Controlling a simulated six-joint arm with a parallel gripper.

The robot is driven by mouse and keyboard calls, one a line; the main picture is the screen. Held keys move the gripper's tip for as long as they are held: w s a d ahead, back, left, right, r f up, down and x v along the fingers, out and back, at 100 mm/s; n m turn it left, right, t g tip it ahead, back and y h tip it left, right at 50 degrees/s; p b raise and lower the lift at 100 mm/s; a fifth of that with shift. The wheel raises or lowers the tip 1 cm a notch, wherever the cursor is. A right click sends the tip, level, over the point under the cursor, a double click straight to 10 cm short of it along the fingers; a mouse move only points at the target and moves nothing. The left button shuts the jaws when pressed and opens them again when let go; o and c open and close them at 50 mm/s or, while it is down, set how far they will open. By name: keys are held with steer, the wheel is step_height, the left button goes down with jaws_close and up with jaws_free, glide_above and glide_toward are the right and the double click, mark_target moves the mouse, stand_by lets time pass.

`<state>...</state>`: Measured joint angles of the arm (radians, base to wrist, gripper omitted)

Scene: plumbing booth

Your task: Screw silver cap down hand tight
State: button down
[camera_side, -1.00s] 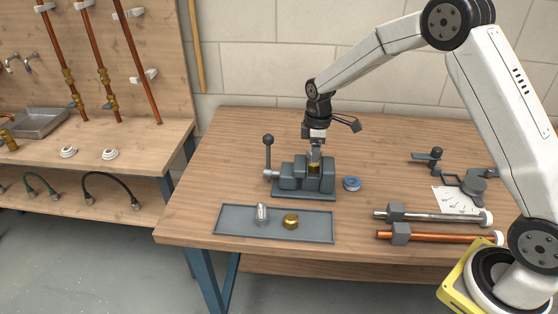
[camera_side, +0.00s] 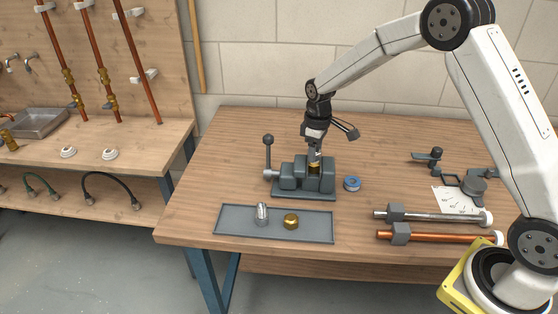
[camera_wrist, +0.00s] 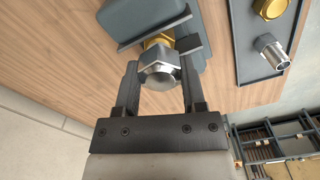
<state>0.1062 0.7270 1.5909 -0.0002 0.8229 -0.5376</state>
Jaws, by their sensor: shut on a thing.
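The silver cap (camera_wrist: 160,66) is a hex piece in the wrist view, with its round end facing the camera. It sits on the brass fitting (camera_wrist: 158,40), which also shows in the side view (camera_side: 314,168). The grey vise (camera_side: 293,178) holds the brass fitting upright between its jaws. My gripper (camera_side: 314,152) points down over the vise, shut on the silver cap, with one finger on each side in the wrist view. The threads between cap and fitting are hidden, so I cannot tell how tight the joint is.
A grey tray (camera_side: 240,234) in front of the vise holds a silver fitting (camera_side: 262,214) and a brass hex piece (camera_side: 291,221). A blue tape roll (camera_side: 352,183) lies right of the vise. A silver pipe (camera_side: 440,217) and a copper pipe (camera_side: 450,237) lie further right.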

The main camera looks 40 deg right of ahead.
jaws_free()
stand_by(0.3)
steer(key=shift+r, duration=0.15)
stand_by(0.5)
steer(key=shift+r, duration=2.4)
steer(key=shift+s, duration=0.1)
steer(key=shift+s+a+r, duration=0.1)
steer(key=shift+s+a, duration=0.1)
steer(key=shift+s, duration=0.3)
steer(key=s+a+m+t, duration=0.1)
steer(key=s+a+m, duration=0.1)
steer(key=s, duration=0.8)
steer(key=s+a+m+t, duration=0.1)
steer(key=s+a+m, duration=0.2)
steer(key=s, duration=0.7)
steer(key=shift+s+f+t, duration=0.3)
steer(key=shift+s+f, duration=0.1)
